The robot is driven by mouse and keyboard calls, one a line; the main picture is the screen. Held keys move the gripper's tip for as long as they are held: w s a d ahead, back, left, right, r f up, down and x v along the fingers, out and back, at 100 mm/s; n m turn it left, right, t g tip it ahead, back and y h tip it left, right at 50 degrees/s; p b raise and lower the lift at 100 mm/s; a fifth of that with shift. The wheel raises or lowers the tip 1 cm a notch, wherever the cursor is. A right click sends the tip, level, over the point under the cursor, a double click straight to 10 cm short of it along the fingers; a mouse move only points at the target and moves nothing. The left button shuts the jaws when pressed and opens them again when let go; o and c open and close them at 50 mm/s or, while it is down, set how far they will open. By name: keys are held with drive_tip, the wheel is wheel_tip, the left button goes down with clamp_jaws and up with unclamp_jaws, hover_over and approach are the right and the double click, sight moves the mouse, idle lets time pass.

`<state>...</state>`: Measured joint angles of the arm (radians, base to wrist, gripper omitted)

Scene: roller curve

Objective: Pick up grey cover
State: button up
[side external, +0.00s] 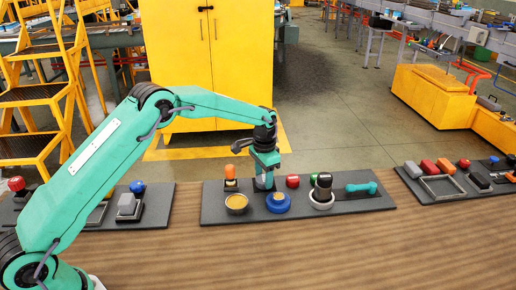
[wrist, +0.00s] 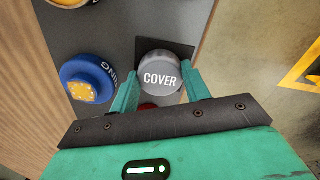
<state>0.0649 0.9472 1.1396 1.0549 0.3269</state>
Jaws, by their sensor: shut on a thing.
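The grey cover (wrist: 160,75) is a round piece with the word COVER on top. In the wrist view it sits between the two fingers of my gripper (wrist: 160,92), which is shut on it. In the side external view my gripper (side external: 264,172) points down over the middle dark board, and the grey cover (side external: 264,182) shows just under its fingers. I cannot tell whether the cover still touches the board.
The middle board (side external: 350,206) also bears a blue ring piece (side external: 278,203), a yellow-topped dish (side external: 236,203), an orange-topped piece (side external: 230,176), a red knob (side external: 292,181), a black-topped piece (side external: 322,188) and a teal dumbbell shape (side external: 361,188). Other boards lie left and right. The wooden table front is clear.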

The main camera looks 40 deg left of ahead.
drive_tip(key=shift+r, duration=0.2)
drive_tip(key=shift+r, duration=0.6)
drive_tip(key=r, duration=0.3)
drive_tip(key=shift+s+d, duration=0.2)
drive_tip(key=shift+d, duration=0.15)
drive_tip(key=s+d+r, duration=0.6)
drive_tip(key=d, duration=0.3)
drive_tip(key=shift+r, duration=0.25)
drive_tip(key=shift+a, duration=0.1)
drive_tip(key=shift+w+a+f, duration=0.2)
drive_tip(key=shift+w+f, duration=0.1)
drive_tip(key=shift+w, duration=0.15)
drive_tip(key=shift+w+a+f, duration=0.2)
drive_tip(key=shift+w+f, duration=0.05)
drive_tip(key=shift+w, duration=0.2)
drive_tip(key=shift+f, duration=0.15)
drive_tip(key=shift+f, duration=2.65)
